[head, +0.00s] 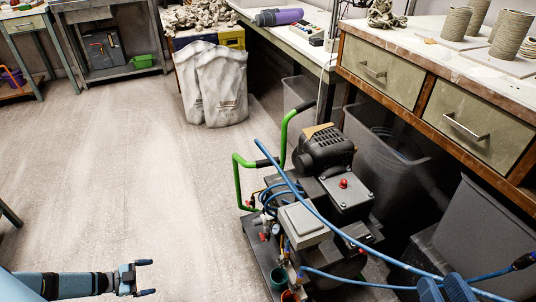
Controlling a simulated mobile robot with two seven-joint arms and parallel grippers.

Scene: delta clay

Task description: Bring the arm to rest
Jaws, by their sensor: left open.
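My left arm (65,285) comes in low from the left edge of the head view, its blue forearm lying nearly level in the picture. My left gripper (147,277) is at its end, pointing right. Its two dark fingers are spread apart with nothing between them, and pale bare floor shows behind them. The gripper is clear of the machine to its right. My right gripper does not show.
A compressor-like machine (345,190) with green handles and blue hoses stands right of the gripper. Grey bins (375,150) stand under the drawer bench (480,120). A whitish sack (212,90) stands farther back. The floor (130,170) at left and centre is open.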

